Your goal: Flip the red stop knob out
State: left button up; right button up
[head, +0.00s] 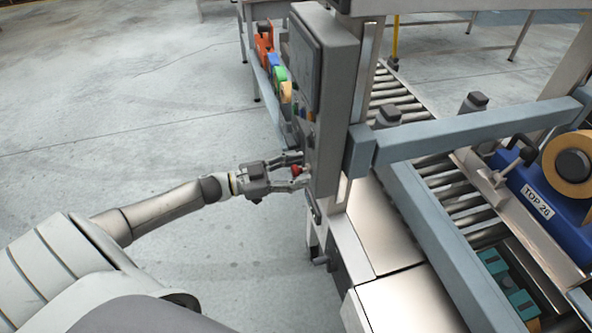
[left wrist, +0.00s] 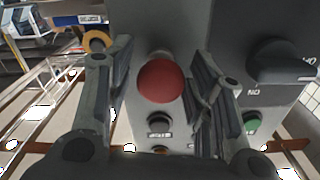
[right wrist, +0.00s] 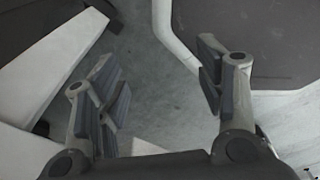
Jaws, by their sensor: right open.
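The red stop knob (left wrist: 160,80) is a round red ball on the grey control panel (left wrist: 178,28). In the head view the red knob (head: 296,170) shows between the fingers of my left gripper (head: 292,171) at the panel's side. In the left wrist view my left gripper (left wrist: 163,88) is open, with one finger on each side of the knob and a gap on both sides. My right gripper (right wrist: 162,85) is open and empty in the right wrist view, above bare floor. It is not seen in the head view.
A black selector knob (left wrist: 280,62), a green button (left wrist: 251,122) and a dark button (left wrist: 159,123) sit near the red knob. A roller conveyor (head: 400,92) and a blue tape unit (head: 548,205) stand to the right. The floor (head: 120,100) at left is clear.

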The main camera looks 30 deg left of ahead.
aim_at(292, 172)
pick_arm(q)
grip_shut()
jog(key=shift+p+v, duration=0.5)
jog(key=shift+v, duration=0.8)
jog(key=shift+f, duration=0.1)
jog(key=shift+c, duration=0.3)
grip_release()
jog(key=o, duration=0.3)
jog(key=shift+s+a, duration=0.15)
